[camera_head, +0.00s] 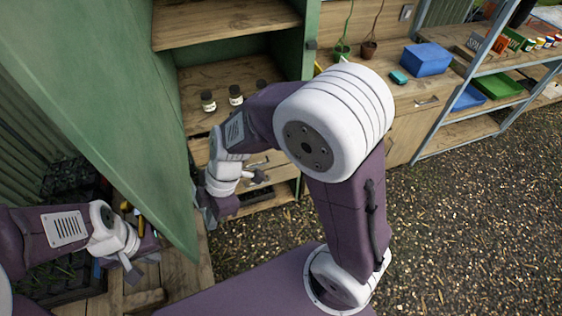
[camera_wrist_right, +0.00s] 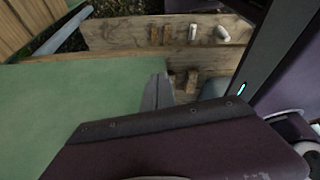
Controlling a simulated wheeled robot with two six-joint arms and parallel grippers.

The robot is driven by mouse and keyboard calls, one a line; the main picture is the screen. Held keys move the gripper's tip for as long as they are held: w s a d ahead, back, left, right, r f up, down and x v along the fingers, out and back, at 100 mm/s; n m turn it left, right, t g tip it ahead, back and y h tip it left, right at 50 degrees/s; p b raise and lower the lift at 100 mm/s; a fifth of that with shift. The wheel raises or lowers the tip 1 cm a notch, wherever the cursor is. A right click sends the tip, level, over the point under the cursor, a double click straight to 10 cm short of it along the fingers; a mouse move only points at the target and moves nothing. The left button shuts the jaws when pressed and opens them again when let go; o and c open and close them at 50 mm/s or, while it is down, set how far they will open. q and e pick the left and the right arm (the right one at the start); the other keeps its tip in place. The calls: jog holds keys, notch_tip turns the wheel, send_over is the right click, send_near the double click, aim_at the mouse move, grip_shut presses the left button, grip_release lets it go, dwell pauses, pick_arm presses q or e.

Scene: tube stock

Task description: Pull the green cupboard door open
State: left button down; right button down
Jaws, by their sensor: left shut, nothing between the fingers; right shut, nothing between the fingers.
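The green cupboard door (camera_head: 110,100) stands swung open toward the left in the head view, with the shelves behind it exposed. Its panel also shows in the right wrist view (camera_wrist_right: 70,110). My right gripper (camera_head: 207,217) is shut and empty, close to the door's free edge near its lower part. I cannot tell whether it touches the door. In the right wrist view its grey fingers (camera_wrist_right: 158,92) show by the door's edge. My left gripper (camera_head: 132,272) is shut and empty, low at the left, below the door. No door handle is visible.
The open cupboard holds wooden shelves (camera_head: 225,20) with several small jars (camera_head: 208,101). A wooden cabinet with a blue box (camera_head: 427,59) stands to its right, then a metal rack (camera_head: 480,85). A wooden pallet (camera_head: 175,270) lies at the lower left. Gravel floor (camera_head: 470,220) is clear at right.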

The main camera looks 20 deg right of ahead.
pick_arm(q)
jog(key=shift+s+a, duration=0.15)
jog(key=shift+a, duration=0.05)
pick_arm(e)
jog(key=shift+s+a, duration=0.1)
jog(key=shift+a, duration=0.1)
pick_arm(q)
jog(key=shift+d, duration=0.15)
pick_arm(e)
jog(key=shift+d, duration=0.15)
pick_arm(q)
jog(key=shift+f, duration=0.25)
pick_arm(e)
jog(key=v, duration=0.9)
